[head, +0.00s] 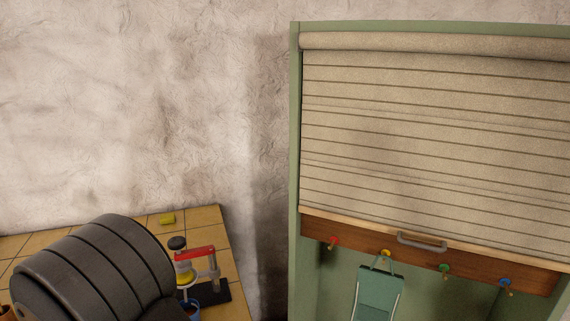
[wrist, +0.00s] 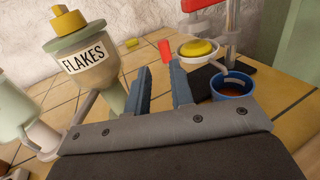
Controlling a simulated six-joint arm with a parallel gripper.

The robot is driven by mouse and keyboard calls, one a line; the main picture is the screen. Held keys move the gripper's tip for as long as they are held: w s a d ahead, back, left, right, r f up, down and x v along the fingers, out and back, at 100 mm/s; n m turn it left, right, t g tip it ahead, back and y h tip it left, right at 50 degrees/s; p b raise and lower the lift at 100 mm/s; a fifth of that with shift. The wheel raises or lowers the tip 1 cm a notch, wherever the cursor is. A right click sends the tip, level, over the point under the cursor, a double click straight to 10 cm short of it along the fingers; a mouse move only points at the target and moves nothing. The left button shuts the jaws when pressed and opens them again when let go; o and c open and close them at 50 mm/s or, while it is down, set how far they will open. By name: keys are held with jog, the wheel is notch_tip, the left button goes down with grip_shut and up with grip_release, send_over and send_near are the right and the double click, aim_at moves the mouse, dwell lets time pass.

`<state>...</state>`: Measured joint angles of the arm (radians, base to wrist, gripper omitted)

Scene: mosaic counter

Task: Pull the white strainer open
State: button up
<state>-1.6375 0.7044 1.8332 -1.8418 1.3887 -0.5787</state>
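The white strainer (wrist: 187,48) looks like a shallow white dish with a yellow piece (wrist: 201,47) in it, on a press stand at the upper right of the wrist view. A red handle-like piece (wrist: 165,50) shows at its left; I cannot tell if they join. In the head view the press (head: 195,253) has a red lever, and the strainer's white rim (head: 187,285) is small under the yellow piece. My gripper (wrist: 158,67) is open and empty, its fingertips just short of the red piece in the picture. The head view does not show my fingers.
A blue cup (wrist: 232,87) with dark contents stands below the strainer. A hopper labelled FLAKES (wrist: 83,58) stands left of my fingers. A yellow block (head: 167,219) lies at the back of the tiled counter (head: 205,217). A green shuttered cabinet (head: 294,180) stands right.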

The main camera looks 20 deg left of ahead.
jog(key=x, duration=1)
jog(key=shift+w, duration=0.2)
jog(key=shift+v, duration=9.35)
jog(key=w+a+r+m+g+h, duration=0.1)
jog(key=w+a+r+g+h, duration=0.3)
jog(key=r+g, duration=0.3)
jog(key=shift+w+g, duration=0.5)
jog(key=shift+w, duration=0.05)
